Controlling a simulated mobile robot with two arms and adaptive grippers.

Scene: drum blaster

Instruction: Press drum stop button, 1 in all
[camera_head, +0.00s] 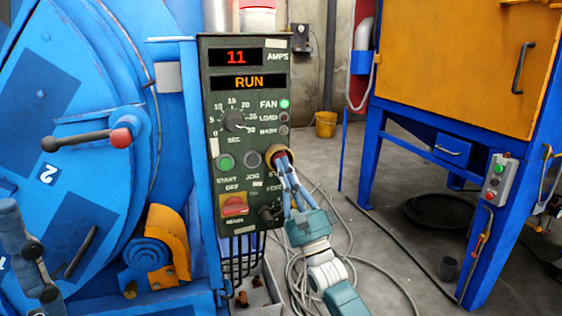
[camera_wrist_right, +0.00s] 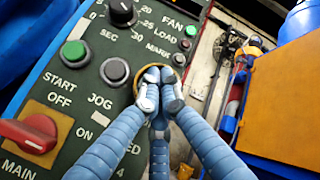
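The control panel (camera_head: 243,85) is dark green, with lit displays reading 11 AMPS and RUN. The stop button sits in a yellow-orange ring (camera_head: 269,153), right of the JOG button (camera_head: 252,159); its face is hidden behind my right gripper. My right gripper (camera_head: 283,160) has its fingertips drawn together in front of that ring. The wrist view shows the bunched fingertips (camera_wrist_right: 160,82) over the ring (camera_wrist_right: 138,84), with nothing held between them. Whether they touch the button cannot be told. A blue-grey jointed part (camera_head: 14,235) at the left edge appears to be my left gripper, cut off by the frame.
The green START button (camera_head: 226,162) and the red main switch (camera_head: 234,205) are close by on the panel. The blue drum machine (camera_head: 85,110) fills the left. Hoses (camera_head: 385,265) lie on the floor; an orange cabinet (camera_head: 455,65) stands right. Open space lies between.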

